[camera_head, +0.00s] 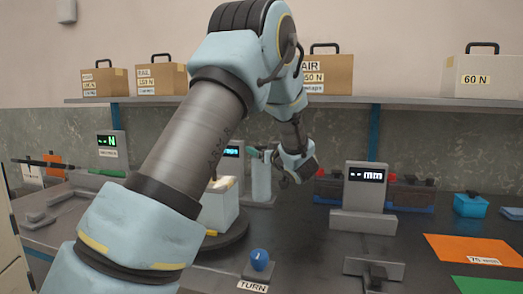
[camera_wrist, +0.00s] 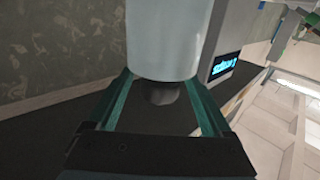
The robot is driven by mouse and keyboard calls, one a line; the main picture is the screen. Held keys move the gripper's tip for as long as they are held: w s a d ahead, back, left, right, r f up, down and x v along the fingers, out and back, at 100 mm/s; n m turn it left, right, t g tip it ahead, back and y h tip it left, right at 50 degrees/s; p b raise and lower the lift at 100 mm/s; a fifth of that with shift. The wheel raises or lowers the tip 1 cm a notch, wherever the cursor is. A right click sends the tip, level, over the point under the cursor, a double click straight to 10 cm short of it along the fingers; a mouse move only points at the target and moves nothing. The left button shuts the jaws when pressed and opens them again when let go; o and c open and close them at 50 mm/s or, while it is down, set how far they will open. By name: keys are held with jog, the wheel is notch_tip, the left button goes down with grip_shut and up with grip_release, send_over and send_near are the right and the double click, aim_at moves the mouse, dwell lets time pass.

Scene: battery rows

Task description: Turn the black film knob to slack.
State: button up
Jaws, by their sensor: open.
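In the wrist view, a short dark round piece (camera_wrist: 163,92), which looks like the black film knob, sits at the end of a pale smooth cylinder (camera_wrist: 163,38). My gripper (camera_wrist: 160,78) is open, with one teal finger on each side of the dark piece. Whether either finger touches it cannot be told. In the head view, my gripper (camera_head: 264,153) is at the top of the upright pale cylinder (camera_head: 261,182). The knob cannot be made out there. Any slack marking is not visible.
A white block-shaped unit (camera_head: 218,207) stands on a dark round base, left of the cylinder. A grey "mm" display (camera_head: 364,199) stands to the right. A blue knob (camera_head: 259,260) labelled TURN is in front. An orange sheet (camera_head: 470,247) lies at right. Cases line the shelf (camera_head: 400,101) above.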

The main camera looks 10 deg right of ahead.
jog(key=shift+c, duration=0.3)
grip_shut()
dwell(0.3)
jog(key=shift+p, duration=0.3)
jog(key=n+g+y+p, duration=0.1)
jog(key=y+p, duration=0.1)
jog(key=shift+d+r+n+y, duration=0.1)
jog(key=shift+r+n+y, duration=0.05)
jog(key=shift+n+y, duration=0.25)
jog(key=n+g+y+p, duration=0.1)
jog(key=n+y+p, duration=0.1)
jog(key=y, duration=0.1)
jog(key=shift+n+g+y, duration=0.3)
jog(key=shift+g, duration=0.1)
jog(key=n+g+y, duration=0.1)
jog(key=n+g+y+p, duration=0.1)
jog(key=n+g+y, duration=0.1)
jog(key=g+y, duration=0.1)
jog(key=shift+f+n+p, duration=0.25)
jog(key=shift+n+p, duration=0.05)
jog(key=shift+n+g+y+p, duration=0.35)
jog(key=shift+n+g+y, duration=0.75)
jog(key=shift+n+g, duration=0.65)
jog(key=shift+r+n+g+y+p, duration=0.1)
jog(key=shift+n+g+y+p, duration=0.35)
jog(key=shift+g, duration=1)
